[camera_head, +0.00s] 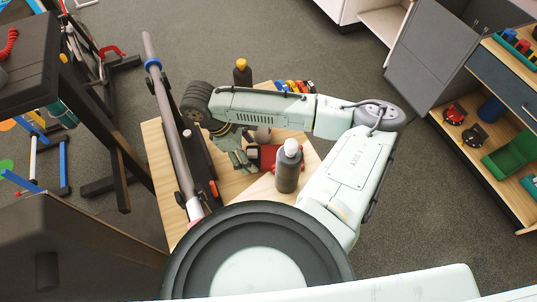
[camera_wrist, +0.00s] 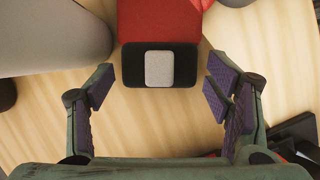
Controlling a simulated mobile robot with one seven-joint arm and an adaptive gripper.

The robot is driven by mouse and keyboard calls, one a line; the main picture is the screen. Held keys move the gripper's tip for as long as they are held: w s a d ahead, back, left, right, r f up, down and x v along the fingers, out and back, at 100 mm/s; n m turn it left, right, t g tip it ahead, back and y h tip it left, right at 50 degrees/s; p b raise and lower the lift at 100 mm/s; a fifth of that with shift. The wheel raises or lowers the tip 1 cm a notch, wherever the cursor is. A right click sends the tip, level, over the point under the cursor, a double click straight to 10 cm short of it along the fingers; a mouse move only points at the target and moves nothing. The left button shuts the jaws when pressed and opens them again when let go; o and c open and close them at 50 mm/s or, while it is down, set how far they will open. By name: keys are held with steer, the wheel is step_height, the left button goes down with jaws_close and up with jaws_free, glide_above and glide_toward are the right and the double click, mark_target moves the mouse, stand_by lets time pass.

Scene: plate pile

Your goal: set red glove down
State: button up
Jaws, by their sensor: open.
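The red glove (camera_wrist: 160,20) lies on the light wood tabletop (camera_wrist: 165,125), with its black cuff and grey patch toward my gripper in the wrist view. In the head view the glove (camera_head: 268,153) is partly hidden behind a dark bottle and my arm. My gripper (camera_wrist: 160,92) is open, with one finger to each side of the cuff's end. Small gaps show between the fingers and the cuff, and nothing is held. My gripper also shows in the head view (camera_head: 243,161), low over the table at the left of the glove.
A dark grey bottle with a white cap (camera_head: 288,172) stands close in front of the glove. A yellow-capped bottle (camera_head: 242,75) and colourful small items (camera_head: 295,87) are at the table's back. A long grey bar (camera_head: 170,120) runs along the left side.

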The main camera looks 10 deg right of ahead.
steer(key=shift+f, duration=0.1)
steer(key=shift+c, duration=0.2)
steer(key=c, duration=0.9)
steer(key=shift+c, duration=0.7)
